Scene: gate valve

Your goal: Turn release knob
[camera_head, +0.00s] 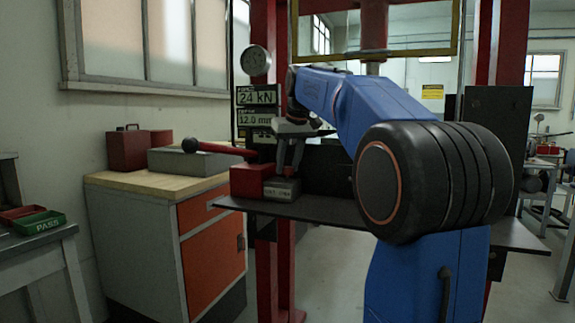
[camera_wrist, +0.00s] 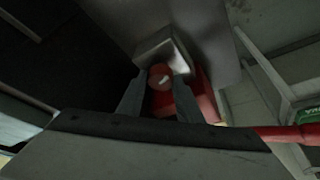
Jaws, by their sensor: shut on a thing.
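The release knob (camera_wrist: 158,71) is a small round red knob with a white mark that runs slanted, lower left to upper right, in the wrist view. It sits between my gripper's two grey fingers (camera_wrist: 160,79), which are shut on it from both sides. In the head view my gripper (camera_head: 286,174) points down onto a grey labelled block (camera_head: 282,192) beside the red pump body (camera_head: 248,181). The knob itself is hidden there by the fingers. The block also shows in the wrist view (camera_wrist: 158,47).
The pump stands on a dark press table (camera_head: 320,210). A display (camera_head: 257,97) reads 24 kN and 12.0 mm, below a round gauge (camera_head: 256,60). A wooden-topped cabinet (camera_head: 130,179) stands left.

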